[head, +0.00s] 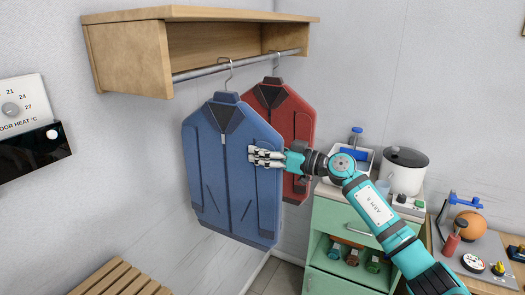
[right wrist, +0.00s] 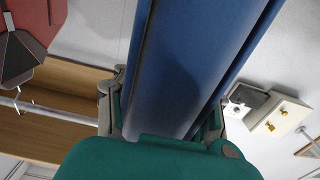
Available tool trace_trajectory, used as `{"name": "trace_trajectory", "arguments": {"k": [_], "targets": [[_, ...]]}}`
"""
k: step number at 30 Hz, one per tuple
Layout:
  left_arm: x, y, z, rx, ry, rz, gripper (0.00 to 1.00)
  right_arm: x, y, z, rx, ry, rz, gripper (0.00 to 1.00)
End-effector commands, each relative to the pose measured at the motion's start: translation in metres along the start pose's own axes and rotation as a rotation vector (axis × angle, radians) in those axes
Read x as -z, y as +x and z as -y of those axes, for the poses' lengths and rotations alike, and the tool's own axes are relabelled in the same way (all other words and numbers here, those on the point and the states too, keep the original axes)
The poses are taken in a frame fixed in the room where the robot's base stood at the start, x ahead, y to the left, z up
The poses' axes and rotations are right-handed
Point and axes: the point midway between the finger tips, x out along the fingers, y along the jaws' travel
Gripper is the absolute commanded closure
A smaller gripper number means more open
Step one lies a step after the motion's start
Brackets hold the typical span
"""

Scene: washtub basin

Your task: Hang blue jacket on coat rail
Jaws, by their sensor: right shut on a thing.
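The blue jacket (head: 235,190) hangs upright below the wooden shelf in the head view, with its wire hook (head: 229,78) up at the coat rail (head: 195,72). The hook's top overlaps the rail; I cannot tell whether it bears on it. My right gripper (head: 264,157) is shut on the jacket's right side at chest height. In the right wrist view the blue jacket (right wrist: 190,60) fills the space between the fingers of my right gripper (right wrist: 165,112). The rail (right wrist: 50,110) shows there at the left. My left gripper is not in view.
A red jacket (head: 301,125) hangs on the rail just behind and right of the blue one, partly hidden by it. The wooden shelf (head: 130,58) is above. A green cabinet (head: 340,218) with a white pot (head: 403,172) stands right. A slatted bench (head: 115,280) is at lower left.

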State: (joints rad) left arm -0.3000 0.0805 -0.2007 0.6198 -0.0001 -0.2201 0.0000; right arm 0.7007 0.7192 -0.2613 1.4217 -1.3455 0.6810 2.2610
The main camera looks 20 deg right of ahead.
Motion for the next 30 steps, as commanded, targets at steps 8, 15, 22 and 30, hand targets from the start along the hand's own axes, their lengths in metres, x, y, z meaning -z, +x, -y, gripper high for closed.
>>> {"name": "trace_trajectory", "arguments": {"k": [8, 15, 22, 30], "targets": [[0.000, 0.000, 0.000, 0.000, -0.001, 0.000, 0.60, 0.001, 0.000, 0.000, 0.000, 0.000, -0.002, 0.31], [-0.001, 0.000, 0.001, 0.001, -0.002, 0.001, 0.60, -0.002, -0.001, 0.000, 0.000, 0.000, 0.004, 0.31], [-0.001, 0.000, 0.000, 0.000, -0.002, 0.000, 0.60, -0.002, -0.030, -0.001, -0.002, -0.002, 0.006, 0.31], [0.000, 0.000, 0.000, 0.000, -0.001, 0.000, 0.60, -0.002, -0.088, 0.000, -0.001, 0.000, 0.006, 0.31]]}}
